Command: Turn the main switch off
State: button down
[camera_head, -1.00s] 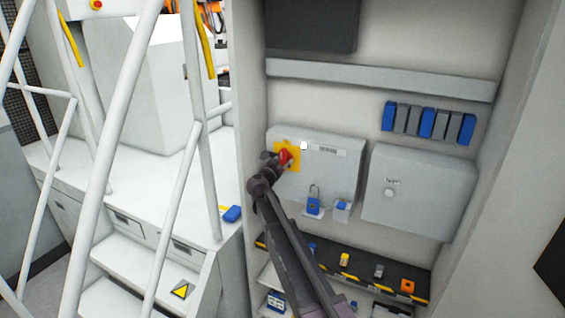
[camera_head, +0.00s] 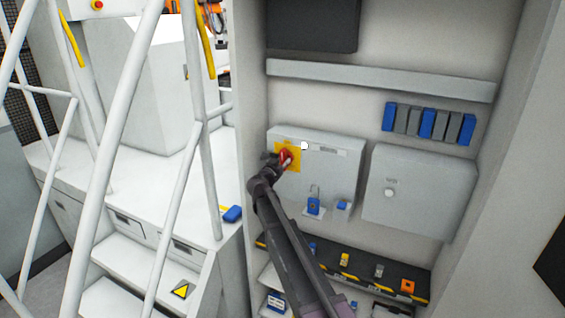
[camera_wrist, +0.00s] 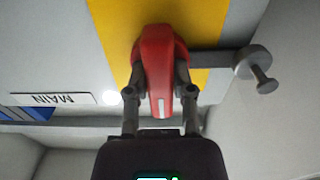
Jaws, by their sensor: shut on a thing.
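The main switch is a red handle (camera_head: 285,157) on a yellow plate (camera_head: 291,151), at the left of a light grey box (camera_head: 335,177) in the head view. In the wrist view the red handle (camera_wrist: 160,70) lies along the yellow plate (camera_wrist: 215,30), and a label reading MAIN (camera_wrist: 55,99) appears upside down. My gripper (camera_head: 279,161) is at the handle. In the wrist view my gripper (camera_wrist: 161,92) has one finger on each side of the handle and is shut on it. A small grey rod with a knob (camera_wrist: 252,64) sticks out beside the handle.
A second grey box (camera_head: 415,192) stands to the right. A shelf with yellow-black edging (camera_head: 375,280) holds small items underneath. White stair rails (camera_head: 115,130) stand at the left.

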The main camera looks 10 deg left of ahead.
jog(key=shift+w+d, duration=0.15)
jog(key=shift+w, duration=0.05)
jog(key=shift+n, duration=1)
jog(key=n, duration=0.2)
jog(key=shift+a+n, duration=0.3)
jog(key=shift+a, duration=0.05)
jog(key=n, duration=0.3)
jog(key=shift+d+n, duration=0.1)
jog(key=shift+n, duration=0.2)
jog(key=n, duration=0.4)
jog(key=shift+w+d+r, duration=0.1)
jog(key=n, duration=0.5)
jog(key=shift+w+n, duration=0.1)
jog(key=shift+n, duration=0.2)
